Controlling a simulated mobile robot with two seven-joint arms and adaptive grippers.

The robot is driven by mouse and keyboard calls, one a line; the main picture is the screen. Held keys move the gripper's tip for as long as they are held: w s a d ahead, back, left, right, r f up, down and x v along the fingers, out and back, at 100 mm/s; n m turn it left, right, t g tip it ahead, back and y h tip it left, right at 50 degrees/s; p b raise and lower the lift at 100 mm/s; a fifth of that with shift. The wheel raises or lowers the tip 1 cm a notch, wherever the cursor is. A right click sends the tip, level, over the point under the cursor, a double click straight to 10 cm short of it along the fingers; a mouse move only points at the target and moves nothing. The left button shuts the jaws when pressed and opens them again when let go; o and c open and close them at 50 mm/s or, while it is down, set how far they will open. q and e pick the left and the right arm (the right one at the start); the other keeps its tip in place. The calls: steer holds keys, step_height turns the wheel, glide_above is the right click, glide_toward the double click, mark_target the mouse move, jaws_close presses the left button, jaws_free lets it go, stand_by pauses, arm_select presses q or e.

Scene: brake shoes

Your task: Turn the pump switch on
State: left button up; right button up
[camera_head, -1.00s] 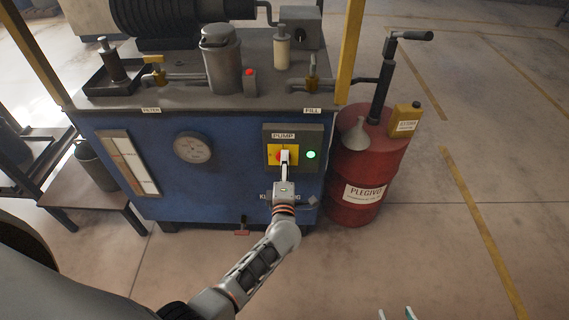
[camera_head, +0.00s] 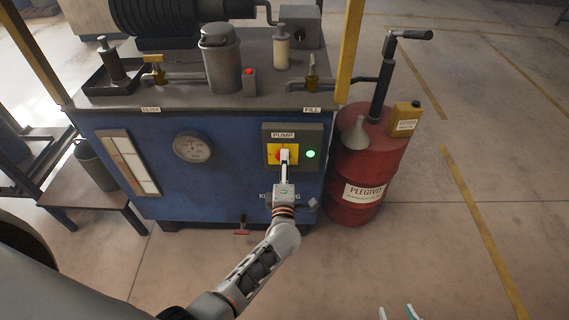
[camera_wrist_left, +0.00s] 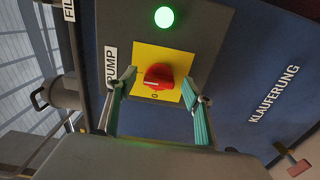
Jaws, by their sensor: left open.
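The pump switch is a red rotary knob (camera_wrist_left: 158,76) on a yellow square plate (camera_wrist_left: 150,58), which also shows in the head view (camera_head: 272,151) under the PUMP label. A pale mark on the knob lies toward the label side. My left gripper (camera_wrist_left: 162,88) is open, with one teal-padded finger on each side of the knob; a gap shows around the knob, and contact cannot be told. In the head view my left gripper (camera_head: 284,157) covers much of the knob. A green lamp (camera_head: 310,154) beside the switch is lit. My right gripper (camera_head: 397,313) shows only two separated fingertips at the bottom edge.
The switch box is on the front of a blue machine (camera_head: 230,185) with a gauge (camera_head: 193,147). A red drum (camera_head: 372,165) with a funnel and hand pump stands close to its right. A low bench (camera_head: 95,187) is at left. The floor at right is clear.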

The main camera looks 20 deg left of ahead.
arm_select(q)
steer(key=v, duration=0.6)
steer(key=shift+s, duration=0.25)
steer(key=shift+r, duration=0.1)
steer(key=s+a+f+m+g+h+p, duration=0.1)
steer(key=s+f+m+g+h, duration=0.1)
steer(key=s+m, duration=0.6)
steer(key=s+f+m+g+h+p, duration=0.1)
steer(key=s+f+m+g+h, duration=0.1)
steer(key=s+m, duration=0.6)
steer(key=s+a+f+m+g+h+p, duration=0.1)
steer(key=s+f+m+g+h, duration=0.1)
steer(key=s+m, duration=0.7)
steer(key=shift+s+a+f+g+h, duration=0.4)
steer(key=shift+s+h, duration=0.3)
steer(key=shift+h, duration=0.1)
